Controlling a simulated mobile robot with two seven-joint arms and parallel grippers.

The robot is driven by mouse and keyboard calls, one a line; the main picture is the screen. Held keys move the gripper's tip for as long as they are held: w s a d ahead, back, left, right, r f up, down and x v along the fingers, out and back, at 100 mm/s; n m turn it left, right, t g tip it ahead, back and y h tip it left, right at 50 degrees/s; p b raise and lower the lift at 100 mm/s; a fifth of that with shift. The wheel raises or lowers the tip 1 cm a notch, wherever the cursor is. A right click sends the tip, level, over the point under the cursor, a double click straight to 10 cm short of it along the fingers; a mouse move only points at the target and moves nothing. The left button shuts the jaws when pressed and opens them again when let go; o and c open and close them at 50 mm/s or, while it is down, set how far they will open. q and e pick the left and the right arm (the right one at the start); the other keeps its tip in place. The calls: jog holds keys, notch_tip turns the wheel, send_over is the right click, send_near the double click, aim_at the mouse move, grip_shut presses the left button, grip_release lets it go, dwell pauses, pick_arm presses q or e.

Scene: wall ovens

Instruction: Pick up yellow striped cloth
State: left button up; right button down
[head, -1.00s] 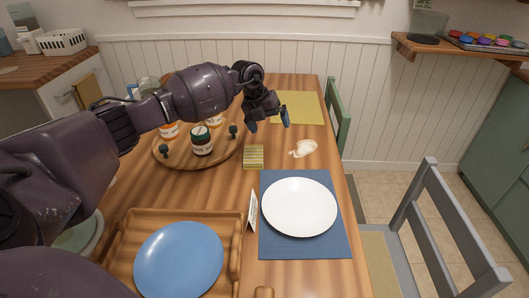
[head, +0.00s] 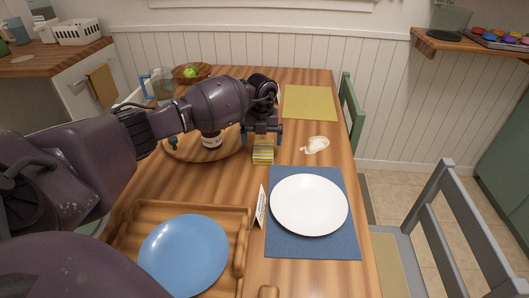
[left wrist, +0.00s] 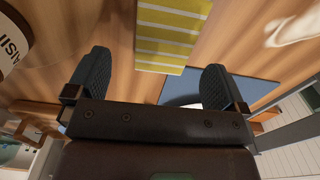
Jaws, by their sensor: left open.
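The yellow striped cloth (head: 263,153) lies folded on the wooden table, left of a pale spill. It also shows in the left wrist view (left wrist: 170,35), at the top middle, with yellow and pale stripes; its upper part is cut off there. My left gripper (head: 262,138) is just behind and above the cloth in the head view. In the left wrist view its two fingers (left wrist: 157,80) are spread wide and empty, with the cloth's near edge between and just beyond them. My right gripper is not in view.
A white plate (head: 309,204) sits on a blue placemat (head: 312,249), beside a small standing card (head: 261,207). A blue plate (head: 184,255) lies on a wooden tray (head: 128,232). A round wooden tray with jars (head: 211,140) stands left of the cloth. A pale spill (head: 316,145) is to the right.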

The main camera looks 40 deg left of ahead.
aim_at(263, 150)
pick_arm(q)
jog(key=shift+s+d+f, duration=0.1)
jog(key=shift+d+f, duration=0.05)
jog(key=shift+f, duration=0.35)
jog(key=f+b, duration=0.1)
jog(key=f, duration=0.3)
jog(key=shift+d, duration=0.2)
jog(key=shift+r, duration=0.1)
jog(key=shift+c, duration=0.3)
jog(key=c, duration=1)
jog(key=shift+o, duration=0.2)
jog(key=shift+r, duration=0.1)
notch_tip(263, 150, up, 20)
jog(key=p, duration=0.3)
